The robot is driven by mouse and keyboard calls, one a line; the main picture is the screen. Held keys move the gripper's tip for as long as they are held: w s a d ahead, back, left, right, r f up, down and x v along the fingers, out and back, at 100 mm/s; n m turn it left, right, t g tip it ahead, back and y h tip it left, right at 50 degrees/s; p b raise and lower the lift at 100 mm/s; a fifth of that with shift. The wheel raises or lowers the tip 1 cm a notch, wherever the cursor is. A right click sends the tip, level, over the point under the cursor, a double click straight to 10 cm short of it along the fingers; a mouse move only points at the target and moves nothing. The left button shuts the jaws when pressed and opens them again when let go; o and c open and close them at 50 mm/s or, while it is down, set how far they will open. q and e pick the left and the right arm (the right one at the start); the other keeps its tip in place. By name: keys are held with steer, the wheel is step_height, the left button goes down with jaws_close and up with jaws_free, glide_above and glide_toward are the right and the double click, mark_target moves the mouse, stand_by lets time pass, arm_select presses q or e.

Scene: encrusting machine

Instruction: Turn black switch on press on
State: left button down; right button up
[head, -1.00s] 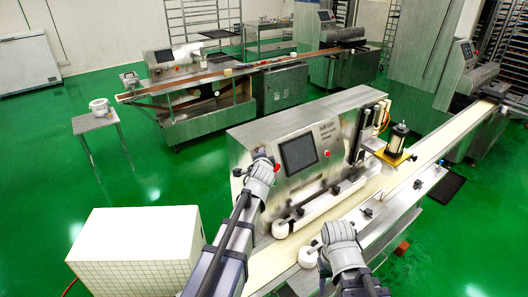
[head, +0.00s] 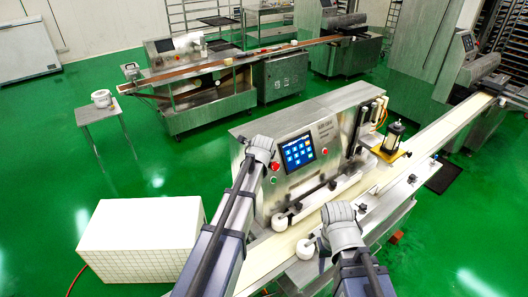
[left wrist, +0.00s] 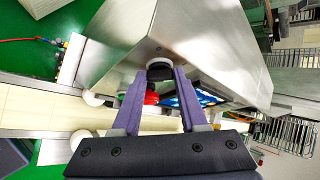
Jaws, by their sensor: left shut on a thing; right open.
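The press (head: 310,125) is a steel machine with a screen (head: 298,152) that is lit blue with icons. The lit screen also shows in the left wrist view (left wrist: 198,92). My left gripper (left wrist: 160,72) is shut on the black switch (left wrist: 159,71), a round dark knob on the steel panel, with one purple finger on each side. In the head view, my left gripper (head: 262,148) is at the panel's left edge and hides the switch. My right gripper (head: 340,216) is over the conveyor front; its fingers are hard to make out.
A red button (head: 275,168) is just beside my left gripper, also in the left wrist view (left wrist: 151,98). Another red button (head: 325,152) is right of the screen. A pale conveyor belt (head: 440,125) runs along the press. A white box (head: 140,240) stands at the left on open green floor.

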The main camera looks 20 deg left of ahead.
arm_select(q)
steer(key=shift+m+g, duration=0.3)
stand_by(0.4)
steer(key=c, duration=0.7)
jaws_free()
steer(key=shift+r+p, duration=0.15)
steer(key=shift+p, duration=0.15)
steer(key=p+v, duration=0.5)
steer(key=v, duration=0.2)
steer(key=shift+s+d+r, duration=0.1)
steer(key=shift+s+r, duration=0.05)
steer(key=shift+s, duration=0.1)
